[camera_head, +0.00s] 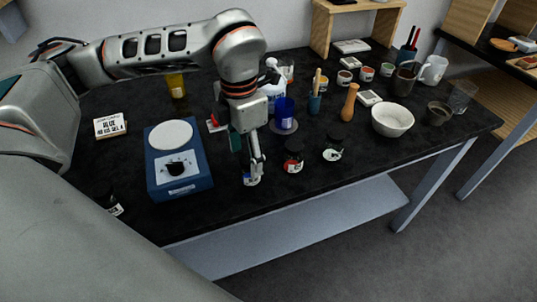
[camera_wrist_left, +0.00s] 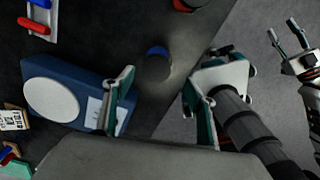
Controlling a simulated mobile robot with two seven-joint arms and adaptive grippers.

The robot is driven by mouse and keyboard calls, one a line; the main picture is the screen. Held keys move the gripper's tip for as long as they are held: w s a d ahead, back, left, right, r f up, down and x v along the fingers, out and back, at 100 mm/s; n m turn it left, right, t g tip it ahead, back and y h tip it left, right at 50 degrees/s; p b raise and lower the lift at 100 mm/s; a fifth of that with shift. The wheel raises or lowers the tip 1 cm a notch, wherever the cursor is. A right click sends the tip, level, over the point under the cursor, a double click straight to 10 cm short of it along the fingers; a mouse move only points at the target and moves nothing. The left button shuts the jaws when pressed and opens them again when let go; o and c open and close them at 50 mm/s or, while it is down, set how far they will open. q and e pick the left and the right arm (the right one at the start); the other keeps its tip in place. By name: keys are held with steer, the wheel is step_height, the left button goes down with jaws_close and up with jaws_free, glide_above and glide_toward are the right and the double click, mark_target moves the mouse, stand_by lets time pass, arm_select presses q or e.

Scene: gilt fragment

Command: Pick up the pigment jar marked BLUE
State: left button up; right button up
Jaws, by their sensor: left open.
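A small dark-lidded jar (camera_head: 251,181) with a pale and blue label stands near the table's front edge, partly hidden by my left gripper (camera_head: 254,164). In the left wrist view the jar (camera_wrist_left: 157,66) shows a dark top with a blue edge. It lies just beyond and between the spread fingertips of my left gripper (camera_wrist_left: 159,80), which is open and empty. I cannot read the jar's label. My right gripper (camera_wrist_left: 282,27) shows at the upper right of the left wrist view, over the floor, with its fingers apart and nothing between them.
A red-labelled jar (camera_head: 293,157) and a white-labelled jar (camera_head: 333,150) stand to the right. A blue scale (camera_head: 179,187) stands to the left. The table's front edge is close.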

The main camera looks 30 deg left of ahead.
arm_select(q)
steer(key=shift+w+f, duration=0.15)
steer(key=shift+w, duration=0.05)
step_height(320, 180, down, 2)
steer(key=shift+s+f, duration=0.1)
steer(key=shift+f, duration=0.05)
steer(key=f, duration=0.2)
steer(key=w+f, duration=0.1)
steer(key=f, duration=0.1)
steer(key=shift+w+f, duration=0.1)
steer(key=shift+w, duration=0.05)
steer(key=shift+f, duration=0.5)
steer(key=c, duration=1.3)
